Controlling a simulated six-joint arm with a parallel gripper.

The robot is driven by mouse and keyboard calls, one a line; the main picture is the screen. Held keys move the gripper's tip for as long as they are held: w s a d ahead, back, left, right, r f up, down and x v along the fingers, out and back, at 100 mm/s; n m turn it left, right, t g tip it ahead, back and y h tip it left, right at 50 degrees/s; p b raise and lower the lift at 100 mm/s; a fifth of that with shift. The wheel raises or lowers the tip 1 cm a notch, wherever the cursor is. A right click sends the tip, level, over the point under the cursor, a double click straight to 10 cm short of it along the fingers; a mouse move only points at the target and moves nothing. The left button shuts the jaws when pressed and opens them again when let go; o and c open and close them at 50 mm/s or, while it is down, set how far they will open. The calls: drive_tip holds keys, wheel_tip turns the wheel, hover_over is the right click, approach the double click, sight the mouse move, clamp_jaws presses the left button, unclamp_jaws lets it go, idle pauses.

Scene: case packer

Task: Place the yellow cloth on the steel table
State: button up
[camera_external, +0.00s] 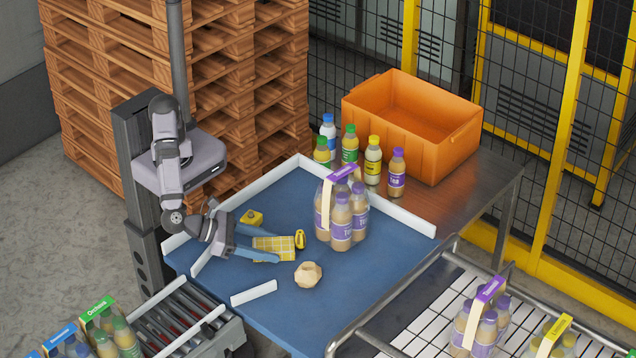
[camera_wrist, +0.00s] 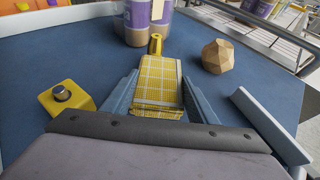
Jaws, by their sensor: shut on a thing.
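The yellow checked cloth (camera_external: 272,246) lies folded at the blue work surface, between the fingers of my gripper (camera_external: 279,248). In the wrist view the cloth (camera_wrist: 158,85) sits between the two blue-grey fingers of my gripper (camera_wrist: 158,95), and both fingers press against its sides. My gripper is shut on the cloth, low over the blue surface; I cannot tell whether the cloth touches it. The steel table (camera_external: 478,191) stands behind the blue surface, with an orange crate and several bottles on it.
The orange crate (camera_external: 400,140) fills the back of the steel table; bare steel shows at its front right. White rails (camera_external: 390,213) edge the blue surface.

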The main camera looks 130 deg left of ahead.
sight(266, 245)
drive_tip(key=shift+r, duration=0.15)
wheel_tip(266, 245, up, 10)
drive_tip(key=b, duration=0.2)
drive_tip(key=shift+b, duration=0.35)
drive_tip(key=s+a+f+n+g+p, duration=0.1)
drive_tip(key=s, duration=0.1)
drive_tip(key=s+a+f+n+g+y+p, duration=0.1)
drive_tip(key=s+p, duration=0.1)
drive_tip(key=s+a+f+n+g+y+p, duration=0.1)
drive_tip(key=s+a, duration=0.1)
drive_tip(key=shift+s+p, duration=0.4)
drive_tip(key=s+a+f+n+g+y+p, duration=0.1)
drive_tip(key=s+a+n+g+p, duration=0.15)
drive_tip(key=s, duration=0.85)
drive_tip(key=s+a+n+g+y+p, duration=0.15)
drive_tip(key=s+n+g, duration=0.25)
drive_tip(key=s, duration=0.6)
wheel_tip(266, 245, down, 19)
drive_tip(key=m+t+h+b, duration=0.2)
drive_tip(key=m+t+b, duration=0.4)
drive_tip(key=b, duration=0.9)
drive_tip(key=w+a+f+m+t+h+p, duration=0.1)
drive_tip(key=w+a+f+p, duration=0.3)
drive_tip(key=w, duration=0.6)
drive_tip(key=shift+w+f+m+t+p, duration=0.15)
drive_tip(key=shift+f+m+t+p, duration=0.2)
drive_tip(key=shift+f+p, duration=0.95)
drive_tip(key=shift+f, duration=0.1)
